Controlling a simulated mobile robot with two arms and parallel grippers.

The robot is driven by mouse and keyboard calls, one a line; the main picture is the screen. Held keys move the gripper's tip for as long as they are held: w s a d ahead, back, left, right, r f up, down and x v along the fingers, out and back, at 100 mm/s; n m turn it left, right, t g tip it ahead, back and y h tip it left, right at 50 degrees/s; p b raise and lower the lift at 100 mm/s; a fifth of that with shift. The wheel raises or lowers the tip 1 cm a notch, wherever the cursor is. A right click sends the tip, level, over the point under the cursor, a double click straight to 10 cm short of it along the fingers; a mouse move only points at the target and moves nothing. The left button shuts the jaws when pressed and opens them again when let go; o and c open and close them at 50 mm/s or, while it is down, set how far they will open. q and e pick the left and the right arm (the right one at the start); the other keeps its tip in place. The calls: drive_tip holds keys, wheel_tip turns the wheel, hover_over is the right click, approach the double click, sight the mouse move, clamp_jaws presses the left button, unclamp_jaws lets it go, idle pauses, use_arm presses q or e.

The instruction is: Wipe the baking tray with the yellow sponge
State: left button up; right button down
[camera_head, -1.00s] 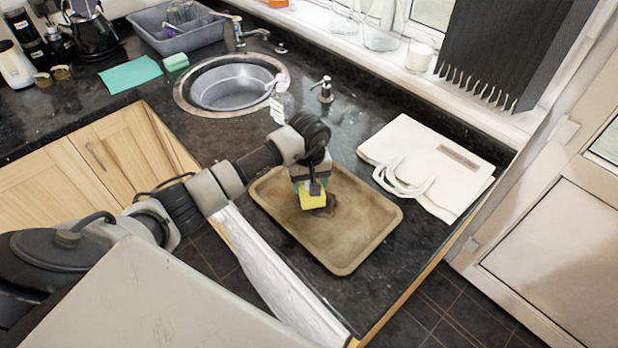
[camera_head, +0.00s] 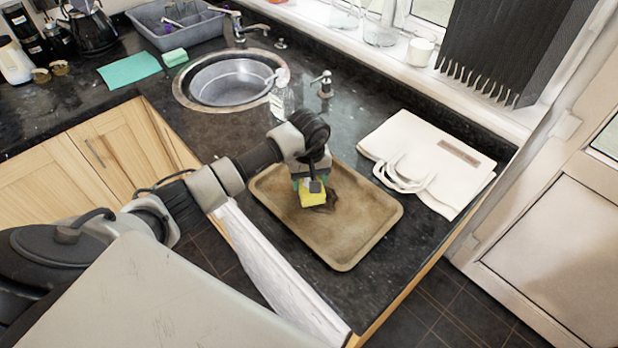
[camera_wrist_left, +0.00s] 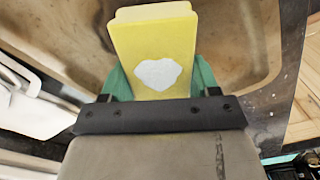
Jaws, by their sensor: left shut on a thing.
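The brown baking tray (camera_head: 345,245) lies flat on the dark granite counter, with darker stains on its surface. My left gripper (camera_head: 311,184) is over the tray and shut on the yellow sponge (camera_head: 311,199). In the left wrist view the sponge (camera_wrist_left: 152,45) sticks out from between the green fingers of the gripper (camera_wrist_left: 154,85), with a pale patch on its face. The sponge is at a dark stain (camera_head: 328,202) on the tray. I cannot tell whether it touches the surface. My right gripper is not in view.
A folded cream tote bag (camera_head: 425,160) lies right of the tray. Behind are a soap dispenser (camera_head: 323,84), a clear bottle (camera_head: 282,100) and the round sink (camera_head: 228,82). A teal cloth (camera_head: 130,72) and a green sponge (camera_head: 174,57) lie at the left back. The tray's front half is clear.

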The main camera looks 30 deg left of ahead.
use_arm(q)
drive_tip(key=shift+f+b, duration=0.7)
drive_tip(key=shift+f, duration=0.05)
